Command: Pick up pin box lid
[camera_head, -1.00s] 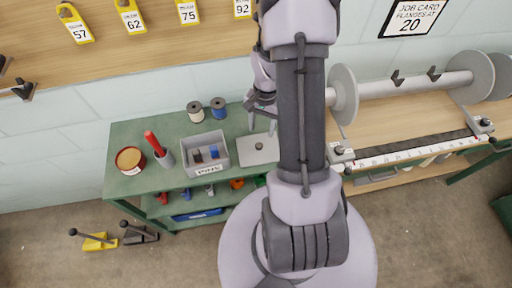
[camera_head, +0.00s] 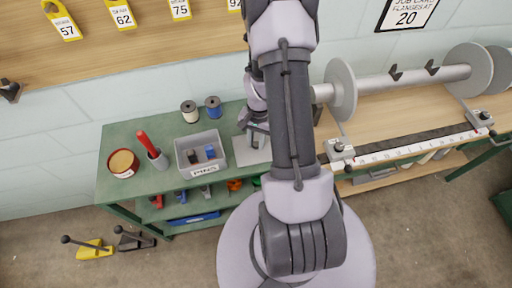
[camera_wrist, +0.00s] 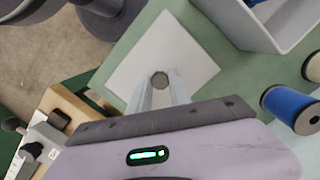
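The pin box lid, a flat pale grey plate, lies on the green bench top, right of the pin box; it shows in the head view (camera_head: 243,157) and in the wrist view (camera_wrist: 185,54). Its small dark round knob (camera_wrist: 159,80) is at the plate's middle. My gripper (camera_wrist: 160,76) is open over the lid, with the knob showing between its two fingertips. I cannot tell how far the fingers are above the plate. In the head view my gripper (camera_head: 254,134) partly hides the lid, including the knob. The grey pin box (camera_head: 202,171), labelled PINS, is open and holds dark and blue pieces.
A white spool (camera_head: 189,111) and a blue spool (camera_head: 213,107) stand behind the box. A red-handled tool in a grey cup (camera_head: 158,160) and a round reddish tin (camera_head: 123,163) stand left. The warp beam (camera_head: 400,82) is on the right.

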